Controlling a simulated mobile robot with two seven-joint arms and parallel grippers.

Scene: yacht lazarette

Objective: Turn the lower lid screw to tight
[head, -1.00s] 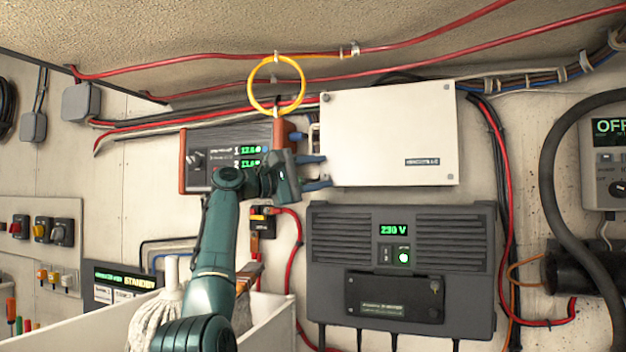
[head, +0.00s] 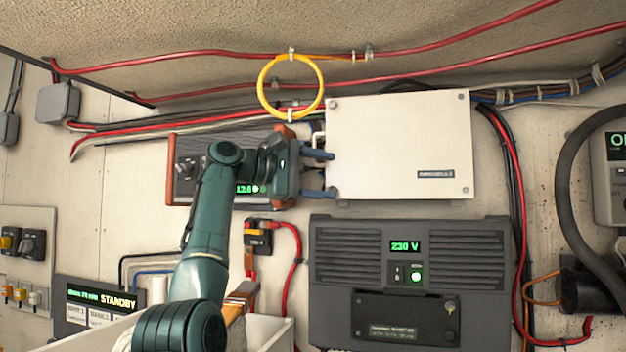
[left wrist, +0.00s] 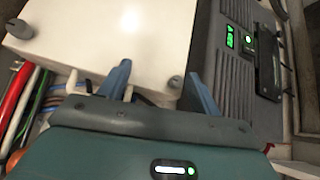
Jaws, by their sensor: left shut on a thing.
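A white lidded box (head: 400,150) is mounted on the wall. Its upper left screw (head: 333,104) shows. A grey lower lid screw (left wrist: 175,81) shows in the left wrist view, at the lid's edge between my finger lines and close to the right-hand finger. In the head view that corner is largely behind a fingertip. My left gripper (head: 326,173) has its blue fingers at the box's lower left edge; it also shows in the left wrist view (left wrist: 160,85). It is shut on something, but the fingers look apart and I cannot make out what. My right gripper is not in view.
A dark inverter (head: 350,265) reading 230 V sits just below the box. A display unit (head: 185,170) is behind my left arm. A yellow cable loop (head: 262,88) hangs above the gripper. Red cables (head: 520,215) run right of the box.

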